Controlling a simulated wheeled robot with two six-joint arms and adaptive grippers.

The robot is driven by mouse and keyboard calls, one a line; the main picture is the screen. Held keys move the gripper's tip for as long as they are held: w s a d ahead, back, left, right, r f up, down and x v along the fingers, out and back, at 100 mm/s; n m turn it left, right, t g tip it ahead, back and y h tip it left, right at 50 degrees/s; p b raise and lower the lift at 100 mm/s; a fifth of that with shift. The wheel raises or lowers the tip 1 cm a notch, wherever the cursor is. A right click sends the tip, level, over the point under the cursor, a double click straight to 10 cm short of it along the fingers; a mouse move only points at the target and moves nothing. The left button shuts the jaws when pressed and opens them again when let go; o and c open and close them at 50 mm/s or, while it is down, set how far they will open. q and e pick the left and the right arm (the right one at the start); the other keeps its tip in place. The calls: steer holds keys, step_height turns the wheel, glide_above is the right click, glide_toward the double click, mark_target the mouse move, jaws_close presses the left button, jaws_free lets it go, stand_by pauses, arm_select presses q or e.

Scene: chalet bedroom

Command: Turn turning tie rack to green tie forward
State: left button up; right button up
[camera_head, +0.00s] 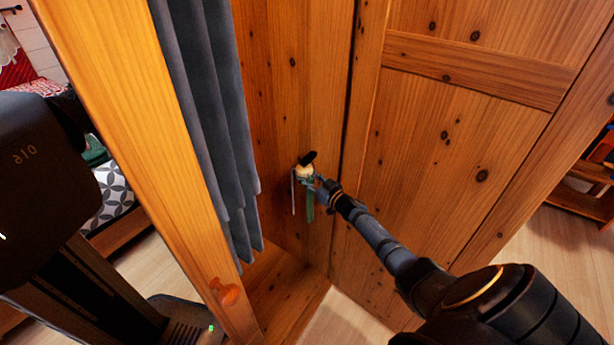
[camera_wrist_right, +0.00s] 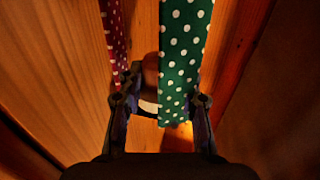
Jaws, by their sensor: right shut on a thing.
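The turning tie rack (camera_head: 304,173) is a small pale hub with a dark tip on the wooden inner wall of the wardrobe. A green tie (camera_head: 310,207) hangs from it on the side near my gripper, and a thin pale strip hangs to its left. In the right wrist view the green tie with white dots (camera_wrist_right: 184,55) hangs right of centre and partly hides the rack's brown and white hub (camera_wrist_right: 150,90). A dark red dotted tie (camera_wrist_right: 116,40) hangs to the left. My right gripper (camera_head: 317,184) is shut on the tie rack, a finger on each side.
A wooden door edge (camera_head: 150,150) with an orange knob (camera_head: 229,295) stands at the left. Grey cloth (camera_head: 205,110) hangs just beside the rack. A panelled wooden door (camera_head: 450,140) is at the right. A bed (camera_head: 110,195) shows at far left.

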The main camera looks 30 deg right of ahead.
steer(key=o, duration=1.2)
steer(key=shift+c, duration=0.2)
steer(key=s+d, duration=0.1)
steer(key=s, duration=1.1)
steer(key=shift+d, duration=0.3)
steer(key=shift+f, duration=0.1)
